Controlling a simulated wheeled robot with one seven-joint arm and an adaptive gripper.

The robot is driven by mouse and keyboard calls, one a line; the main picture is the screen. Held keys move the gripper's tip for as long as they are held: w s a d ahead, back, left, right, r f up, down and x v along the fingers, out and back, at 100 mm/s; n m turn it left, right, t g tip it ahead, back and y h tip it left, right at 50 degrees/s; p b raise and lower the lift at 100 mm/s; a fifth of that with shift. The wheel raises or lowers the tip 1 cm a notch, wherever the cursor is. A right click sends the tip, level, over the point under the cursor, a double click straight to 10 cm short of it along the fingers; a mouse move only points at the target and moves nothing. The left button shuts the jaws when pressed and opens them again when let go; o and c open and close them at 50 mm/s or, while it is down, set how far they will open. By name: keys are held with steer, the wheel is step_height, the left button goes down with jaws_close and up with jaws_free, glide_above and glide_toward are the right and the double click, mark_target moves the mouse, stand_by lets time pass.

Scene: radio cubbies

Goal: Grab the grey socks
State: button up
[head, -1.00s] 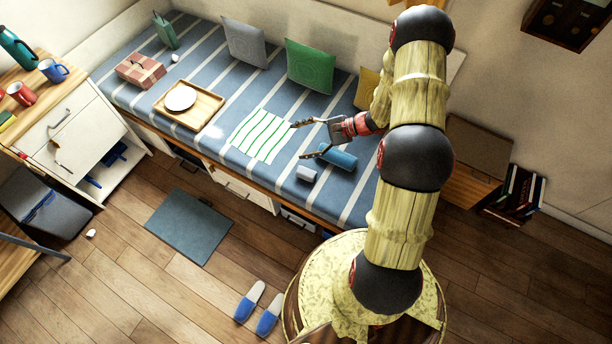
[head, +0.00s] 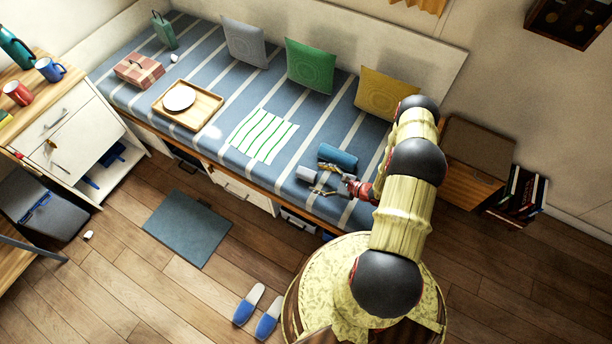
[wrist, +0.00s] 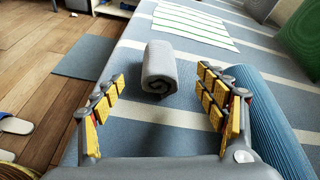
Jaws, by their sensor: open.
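The grey socks, a small rolled grey bundle (head: 306,173), lie on the blue striped bed near its front edge. In the wrist view the roll (wrist: 160,68) lies ahead of my gripper, centred between the two fingers and slightly beyond their tips. My gripper (wrist: 163,90) is open and empty, low over the bed. In the head view my gripper (head: 322,182) is just right of the socks, with its fingers spread toward them. I cannot tell whether a finger touches them.
A blue roll (head: 338,156) lies close behind my gripper; in the wrist view it (wrist: 262,115) is beside the right finger. A green-striped cloth (head: 263,135) lies flat beyond the socks. The bed's front edge (head: 270,189) is close by.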

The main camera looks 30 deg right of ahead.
mark_target(308, 176)
steer(key=b+x, duration=0.1)
steer(key=x, duration=0.3)
steer(key=shift+a+f, duration=0.1)
steer(key=shift+a, duration=0.25)
steer(key=shift+w+a+f+b, duration=0.2)
steer(key=shift+w+a+b, duration=0.15)
steer(key=shift+w, duration=0.25)
steer(key=shift+c, duration=1.4)
steer(key=c, duration=0.9)
